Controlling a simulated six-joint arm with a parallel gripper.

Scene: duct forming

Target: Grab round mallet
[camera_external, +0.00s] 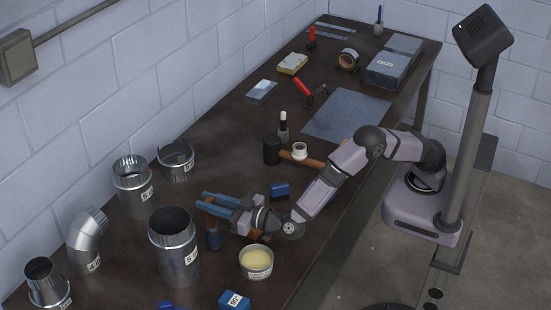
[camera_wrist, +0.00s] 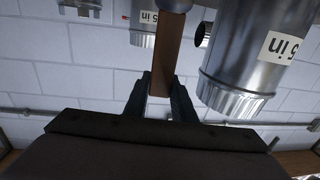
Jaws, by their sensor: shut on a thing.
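My gripper (camera_external: 204,200) is at the left end of my arm, above the table's near half. It is shut on a brown wooden handle (camera_wrist: 167,60), which runs upward between both fingers in the wrist view. In the external view a dark blue-grey piece (camera_external: 214,240) shows just below the fingers, seemingly this tool's head. Its shape is too small to tell if it is round. A second mallet with a black head (camera_external: 271,151) and a brown handle (camera_external: 303,160) lies on the table behind my forearm, apart from the gripper.
A tall metal duct (camera_external: 174,255) stands close left of the held tool. More ducts (camera_external: 133,187) and an elbow (camera_external: 88,240) stand along the left. A tin of yellow paste (camera_external: 256,262) and a blue box (camera_external: 234,301) are near. A blue block (camera_external: 280,190) lies behind the wrist.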

